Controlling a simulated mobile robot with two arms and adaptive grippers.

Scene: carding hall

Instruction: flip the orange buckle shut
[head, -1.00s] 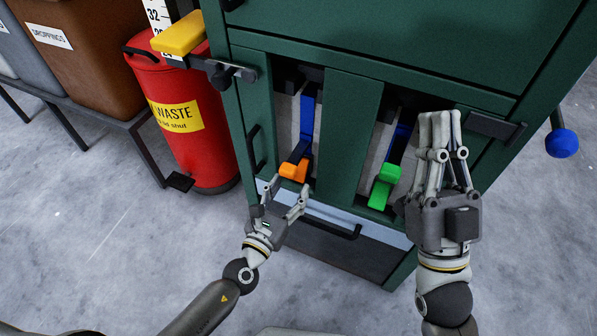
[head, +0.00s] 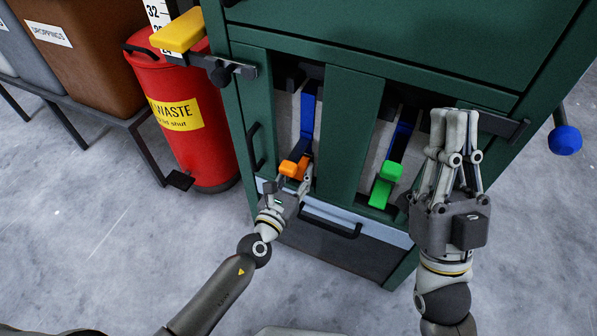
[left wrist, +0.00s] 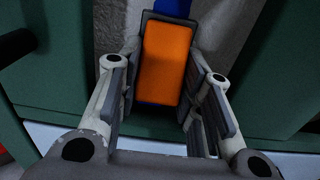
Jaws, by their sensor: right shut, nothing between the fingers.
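The orange buckle (head: 294,168) sits at the lower end of a blue strap or lever (head: 308,115) in the left opening of the green cabinet. My left gripper (head: 291,182) is at the buckle from below. In the left wrist view the orange block (left wrist: 165,65) lies between the two spread fingers of that gripper (left wrist: 163,85). A gap shows on its left side; I cannot tell whether the right finger touches it. My right gripper (head: 453,115) is shut and empty, in front of the cabinet's right side, and hides part of it.
A green buckle (head: 384,187) sits in the right opening, close to the left of my right gripper. A black handle (head: 332,224) runs below the openings. A yellow block (head: 178,31) on an arm juts out at the upper left, near a red waste bin (head: 190,125).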

